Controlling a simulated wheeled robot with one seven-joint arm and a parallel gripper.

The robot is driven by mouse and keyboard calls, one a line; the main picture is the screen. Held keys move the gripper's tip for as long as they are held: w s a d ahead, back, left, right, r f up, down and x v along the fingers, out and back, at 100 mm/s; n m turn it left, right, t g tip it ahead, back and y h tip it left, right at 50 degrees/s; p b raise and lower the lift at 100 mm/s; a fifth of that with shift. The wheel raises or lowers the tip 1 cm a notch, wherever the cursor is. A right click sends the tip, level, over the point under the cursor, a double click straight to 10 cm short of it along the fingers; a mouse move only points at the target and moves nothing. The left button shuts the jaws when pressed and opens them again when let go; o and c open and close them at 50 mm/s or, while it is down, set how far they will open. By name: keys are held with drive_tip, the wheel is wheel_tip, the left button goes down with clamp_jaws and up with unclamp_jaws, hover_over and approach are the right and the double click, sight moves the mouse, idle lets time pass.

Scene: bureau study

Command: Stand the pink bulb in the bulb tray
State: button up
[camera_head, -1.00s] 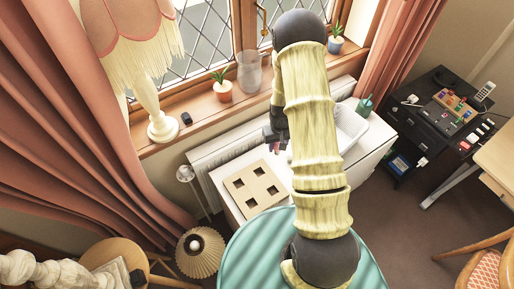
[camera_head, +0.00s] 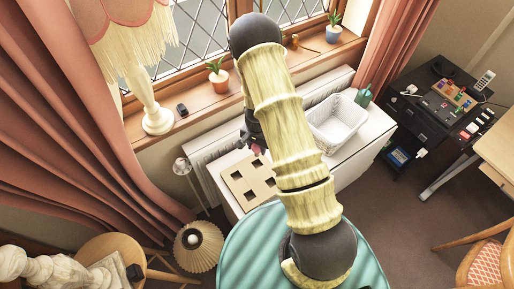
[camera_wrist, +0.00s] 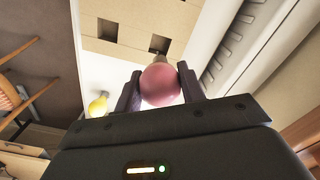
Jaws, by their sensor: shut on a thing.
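The pink bulb (camera_wrist: 160,88) is held between the two fingers of my gripper (camera_wrist: 159,74) in the wrist view. Its narrow base points away from the camera, toward the bulb tray (camera_wrist: 134,38). The tray is a pale wooden block with square holes. In the head view the bulb tray (camera_head: 253,179) lies on the white cabinet top, and my gripper (camera_head: 254,148) is over its far edge, partly hidden by my arm. The bulb's base overlaps one hole in the wrist view; I cannot tell the gap between them.
A yellow bulb (camera_wrist: 97,106) shows beside the tray in the wrist view. A white bin (camera_head: 338,122) stands on the cabinet to the right, with a teal bottle (camera_head: 363,96) beyond it. Potted plants (camera_head: 217,76) and a fringed lamp (camera_head: 156,118) stand on the sill.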

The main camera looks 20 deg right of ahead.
sight(257, 155)
idle(0.3)
drive_tip(key=shift+f+b, duration=2.25)
drive_tip(key=shift+f, duration=0.75)
drive_tip(key=shift+f+b, duration=1.45)
drive_tip(key=shift+f, duration=0.4)
drive_tip(key=o, duration=1)
drive_tip(key=shift+r, duration=0.1)
drive_tip(key=shift+r+p, duration=2.7)
drive_tip(key=shift+r, duration=0.75)
drive_tip(key=shift+r, duration=0.1)
